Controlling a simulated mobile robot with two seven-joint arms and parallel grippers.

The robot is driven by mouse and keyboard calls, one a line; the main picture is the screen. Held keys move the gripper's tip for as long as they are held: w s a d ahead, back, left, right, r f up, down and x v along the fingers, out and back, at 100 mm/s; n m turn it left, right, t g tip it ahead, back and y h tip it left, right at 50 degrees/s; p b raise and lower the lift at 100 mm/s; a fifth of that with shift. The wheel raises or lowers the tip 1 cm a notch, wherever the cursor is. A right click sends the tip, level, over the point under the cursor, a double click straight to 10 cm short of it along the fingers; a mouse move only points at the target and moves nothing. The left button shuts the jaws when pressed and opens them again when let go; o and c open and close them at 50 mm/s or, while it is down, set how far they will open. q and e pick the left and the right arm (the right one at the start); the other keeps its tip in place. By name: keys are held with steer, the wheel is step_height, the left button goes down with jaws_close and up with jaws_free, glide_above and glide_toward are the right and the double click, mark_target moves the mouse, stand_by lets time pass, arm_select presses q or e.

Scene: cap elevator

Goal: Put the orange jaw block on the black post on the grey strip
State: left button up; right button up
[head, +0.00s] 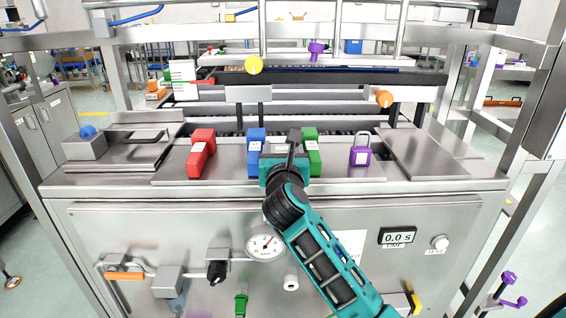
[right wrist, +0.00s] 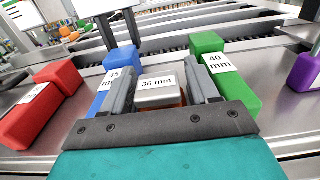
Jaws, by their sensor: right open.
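The orange jaw block (right wrist: 158,98) carries a white "36 mm" label and sits between the fingers of my right gripper (right wrist: 160,80). Only its labelled top and a little orange show; the fingers are open on either side of it. Whether they touch it I cannot tell. In the head view my right gripper (head: 292,148) points down at the block row and hides the orange block. Dark posts (head: 240,118) stand below a grey plate (head: 248,94) behind the row, and more stand at right (head: 391,116). My left gripper is not in view.
A blue block (head: 256,140), labelled 45 mm, and a green block (head: 311,140), labelled 40 mm, stand close on either side of my gripper. A red block (head: 202,140) is farther left. A purple padlock (head: 360,155) is at right. Bare steel lies between green block and padlock.

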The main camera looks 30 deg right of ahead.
steer(key=c, duration=0.9)
steer(key=shift+r, duration=0.1)
